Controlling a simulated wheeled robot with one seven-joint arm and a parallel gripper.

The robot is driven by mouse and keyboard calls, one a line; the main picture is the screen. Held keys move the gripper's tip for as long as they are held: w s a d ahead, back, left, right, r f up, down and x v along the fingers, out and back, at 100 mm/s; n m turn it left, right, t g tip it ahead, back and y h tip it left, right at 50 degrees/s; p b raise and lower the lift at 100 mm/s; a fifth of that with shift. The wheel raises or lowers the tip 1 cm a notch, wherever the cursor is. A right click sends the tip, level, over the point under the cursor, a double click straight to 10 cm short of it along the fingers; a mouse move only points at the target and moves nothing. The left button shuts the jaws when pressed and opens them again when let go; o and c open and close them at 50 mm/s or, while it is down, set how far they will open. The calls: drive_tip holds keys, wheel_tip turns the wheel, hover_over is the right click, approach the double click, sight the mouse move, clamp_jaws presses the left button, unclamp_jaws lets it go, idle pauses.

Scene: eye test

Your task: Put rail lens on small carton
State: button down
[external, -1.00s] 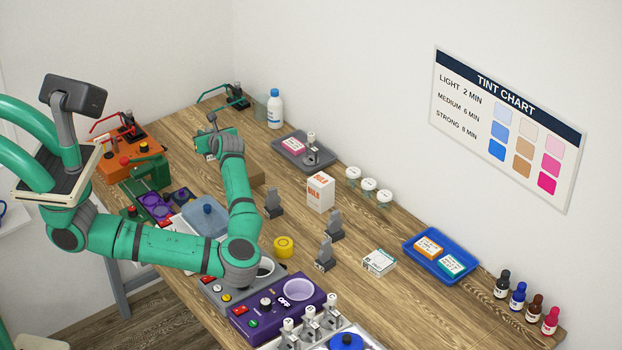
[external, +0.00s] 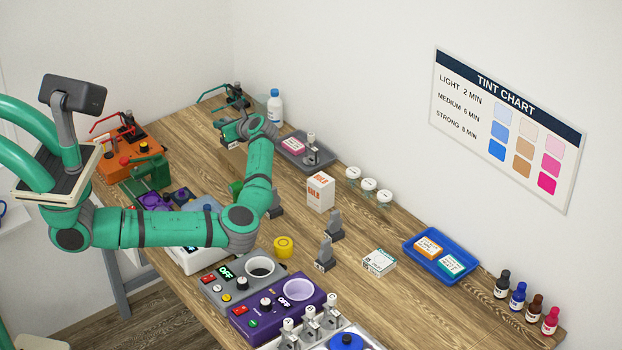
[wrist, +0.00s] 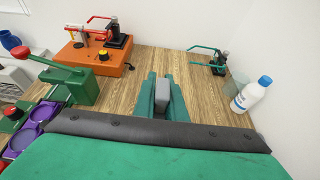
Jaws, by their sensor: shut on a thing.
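My gripper (external: 229,131) is at the far end of the bench, raised over the wood. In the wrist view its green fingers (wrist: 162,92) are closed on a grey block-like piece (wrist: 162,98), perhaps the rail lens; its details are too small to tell. A white carton with red lettering (external: 320,192) stands upright mid-bench, right of my arm. A flat white-and-green box (external: 378,263) lies nearer the front. I cannot tell which is the small carton.
Several grey upright holders (external: 325,255) stand mid-bench. A grey tray (external: 293,156) and a white bottle (external: 274,107) are right of my gripper. An orange device (wrist: 90,58) is at left. A blue tray (external: 413,247) lies further right. Bare wood surrounds the white carton.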

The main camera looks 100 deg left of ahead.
drive_tip(key=a+f, duration=0.1)
drive_tip(key=f, duration=0.1)
drive_tip(key=w+a+f, duration=0.1)
drive_tip(key=a+f, duration=0.1)
drive_tip(key=w+a+f, duration=0.1)
drive_tip(key=f, duration=0.1)
drive_tip(key=shift+a+f, duration=0.1)
drive_tip(key=shift+a, duration=0.25)
drive_tip(key=shift+f, duration=1.45)
drive_tip(key=shift+f, duration=0.1)
drive_tip(key=c, duration=1.8)
unclamp_jaws()
drive_tip(key=shift+w+d+r, duration=0.15)
drive_tip(key=shift+r, duration=0.05)
drive_tip(key=v, duration=1.1)
drive_tip(key=shift+d+r, duration=0.2)
drive_tip(key=shift+d, duration=0.05)
drive_tip(key=shift+w, duration=0.2)
